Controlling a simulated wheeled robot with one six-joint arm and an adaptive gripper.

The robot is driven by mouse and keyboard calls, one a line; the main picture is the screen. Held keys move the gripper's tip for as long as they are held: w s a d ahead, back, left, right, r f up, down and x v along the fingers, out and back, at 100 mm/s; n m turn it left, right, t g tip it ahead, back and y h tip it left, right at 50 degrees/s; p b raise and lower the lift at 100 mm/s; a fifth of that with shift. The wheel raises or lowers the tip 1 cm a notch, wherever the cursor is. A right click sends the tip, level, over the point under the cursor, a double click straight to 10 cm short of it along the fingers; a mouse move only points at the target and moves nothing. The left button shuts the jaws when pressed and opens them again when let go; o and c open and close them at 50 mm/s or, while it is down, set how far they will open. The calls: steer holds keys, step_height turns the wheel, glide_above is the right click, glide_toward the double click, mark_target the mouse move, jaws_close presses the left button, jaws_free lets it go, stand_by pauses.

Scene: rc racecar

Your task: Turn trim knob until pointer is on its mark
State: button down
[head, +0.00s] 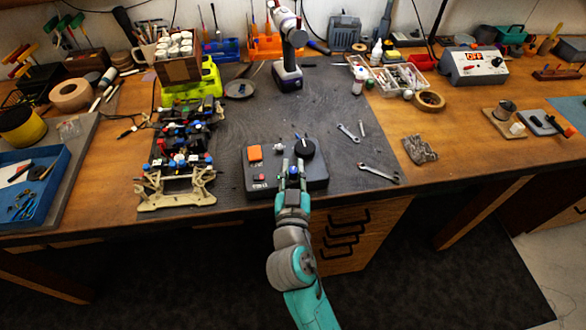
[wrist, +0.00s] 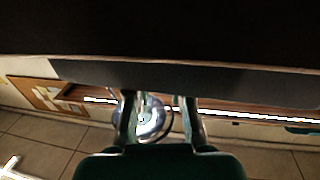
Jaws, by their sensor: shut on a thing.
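A dark control box (head: 318,181) lies near the front edge of the bench mat. On its top are an orange button (head: 254,153), a red switch (head: 261,178) and a large black knob (head: 304,149) with a pale pointer line. My gripper (head: 294,174) comes in from the front and stands at the box's front middle. It is shut on a small blue part there, which I take for the trim knob (head: 294,169); the fingers mostly cover it. Its pointer and mark cannot be made out. In the wrist view my two fingers (wrist: 160,112) stand apart below the dark box (wrist: 180,78).
A stripped car chassis (head: 185,150) stands left of the box. Wrenches (head: 378,173) and a grey rough block (head: 419,149) lie to the right. The mat between the drill and box is mostly clear.

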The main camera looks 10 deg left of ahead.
steer(key=shift+a+m+h, duration=0.1)
steer(key=shift+m+h, duration=0.8)
steer(key=shift+h, duration=0.5)
steer(key=shift+m+h, duration=0.4)
steer(key=shift+h, duration=0.2)
steer(key=c, duration=1)
jaws_free()
steer(key=s, duration=0.8)
steer(key=s+a, duration=0.1)
steer(key=s, duration=0.3)
steer(key=shift+a, duration=0.1)
steer(key=shift+f, duration=0.1)
